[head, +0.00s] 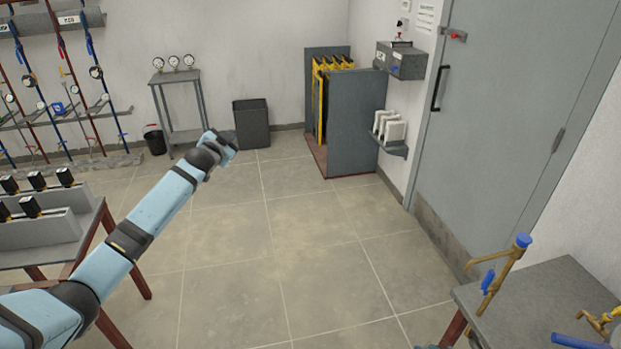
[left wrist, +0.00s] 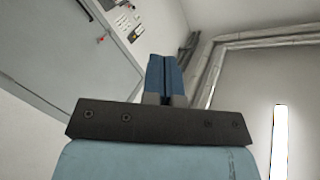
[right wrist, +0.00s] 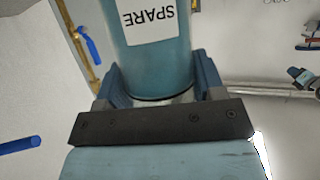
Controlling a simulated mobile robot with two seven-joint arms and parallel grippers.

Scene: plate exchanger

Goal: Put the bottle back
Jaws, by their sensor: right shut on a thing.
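The bottle (right wrist: 155,60) is a teal cylinder with a white label reading SPARE, upside down in the right wrist view. My right gripper (right wrist: 158,84) is shut on it, one finger on each side. The bottle's far end is cut off by the picture's top edge. Neither this bottle nor my right gripper shows in the head view. My left gripper (left wrist: 163,75) has its fingers together and is empty. In the head view my left gripper (head: 230,142) is held out over the floor, far from the bottle.
A grey bench (head: 555,290) with brass pipes and blue handles is at lower right. A table (head: 95,225) with grey blocks is at left. A plate stack (head: 360,125), small shelf (head: 398,149) and grey door (head: 510,130) are beyond. The middle floor is clear.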

